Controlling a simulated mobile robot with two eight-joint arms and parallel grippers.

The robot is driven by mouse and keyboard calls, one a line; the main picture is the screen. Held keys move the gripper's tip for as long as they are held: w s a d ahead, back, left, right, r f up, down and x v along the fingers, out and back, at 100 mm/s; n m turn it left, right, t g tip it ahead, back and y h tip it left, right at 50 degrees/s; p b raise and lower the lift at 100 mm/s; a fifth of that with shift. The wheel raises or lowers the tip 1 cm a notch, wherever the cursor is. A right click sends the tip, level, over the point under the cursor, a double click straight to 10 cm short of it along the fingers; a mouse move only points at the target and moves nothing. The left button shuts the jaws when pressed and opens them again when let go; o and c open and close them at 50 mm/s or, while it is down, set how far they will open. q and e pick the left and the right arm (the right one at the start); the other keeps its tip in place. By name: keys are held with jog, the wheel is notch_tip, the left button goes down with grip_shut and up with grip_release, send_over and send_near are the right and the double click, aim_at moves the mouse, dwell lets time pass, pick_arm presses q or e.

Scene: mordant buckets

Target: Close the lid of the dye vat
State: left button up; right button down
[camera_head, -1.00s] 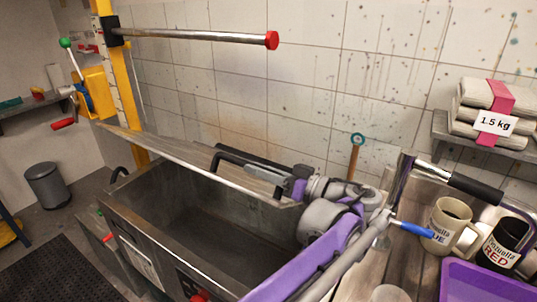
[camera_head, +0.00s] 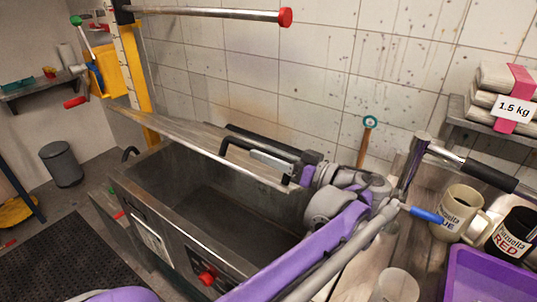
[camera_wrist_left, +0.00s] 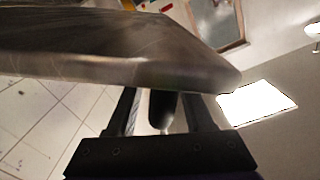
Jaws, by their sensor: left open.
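The dye vat (camera_head: 165,222) is a grey steel trough, open at the top, with a dark empty-looking inside. Its lid (camera_head: 205,143) is a metal slab along the back, raised and tilted above the opening. My left gripper (camera_head: 247,144) is at the lid's right part, with its dark fingers apart near the lid's edge. In the left wrist view, the lid (camera_wrist_left: 120,55) crosses the top, in front of the open fingers (camera_wrist_left: 163,112). A dark rounded bar shows between them; I cannot tell whether it touches them. My right gripper is out of view.
A yellow post (camera_head: 130,75) with a red-capped bar (camera_head: 215,13) stands behind the vat. At right, mugs (camera_head: 460,212) and a purple tray (camera_head: 490,275) crowd the counter. A bin (camera_head: 62,163) stands on the floor at left.

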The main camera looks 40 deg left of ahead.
pick_arm(q)
jog(key=d+p, duration=0.1)
jog(key=d, duration=0.9)
jog(key=shift+w+d, duration=0.4)
jog(key=shift+s, duration=0.1)
